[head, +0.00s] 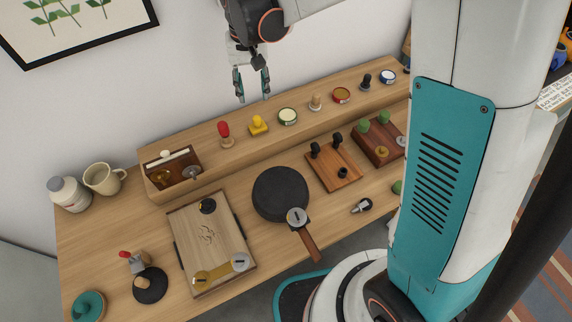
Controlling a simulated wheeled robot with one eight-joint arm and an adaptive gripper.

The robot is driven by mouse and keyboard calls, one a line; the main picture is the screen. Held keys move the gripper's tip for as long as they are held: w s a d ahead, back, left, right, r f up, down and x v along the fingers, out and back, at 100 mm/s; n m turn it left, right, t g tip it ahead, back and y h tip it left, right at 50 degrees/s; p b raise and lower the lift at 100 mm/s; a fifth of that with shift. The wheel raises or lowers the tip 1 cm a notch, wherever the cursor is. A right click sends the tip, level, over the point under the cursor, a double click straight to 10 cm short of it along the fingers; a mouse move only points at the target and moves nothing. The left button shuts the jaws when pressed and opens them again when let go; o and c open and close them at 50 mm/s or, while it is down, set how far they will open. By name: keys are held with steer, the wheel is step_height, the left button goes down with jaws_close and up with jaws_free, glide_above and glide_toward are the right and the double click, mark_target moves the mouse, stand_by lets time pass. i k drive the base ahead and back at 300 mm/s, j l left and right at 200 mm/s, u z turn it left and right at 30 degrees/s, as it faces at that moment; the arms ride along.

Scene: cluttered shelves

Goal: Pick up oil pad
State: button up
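My gripper (253,86) hangs above the raised back shelf of the wooden table, fingers pointing down and apart, with nothing between them. No thing is clearly marked as the oil pad. Three round, flat, tin-like things stand on the raised shelf: one with a pale green top (288,116), one with a red and gold top (341,95) and one with a blue rim and pale top (388,76). I cannot tell whether one of these is the oil pad. The gripper is above and left of the pale green one, apart from it.
A red-topped knob piece (225,134), a yellow piece (258,125), a wooden piece (316,102) and a black-topped piece (366,81) share the shelf. Below are a dark pan (281,193), a wooden board (211,240) and a knobbed block (334,168). A cup (104,179) stands left.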

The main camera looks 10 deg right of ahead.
mark_target(366, 86)
steer(key=i+l+z, duration=0.1)
steer(key=l+z, duration=0.25)
steer(key=i+l+z, duration=0.15)
steer(key=z, duration=0.25)
steer(key=i+l+z, duration=0.35)
steer(key=k, duration=0.1)
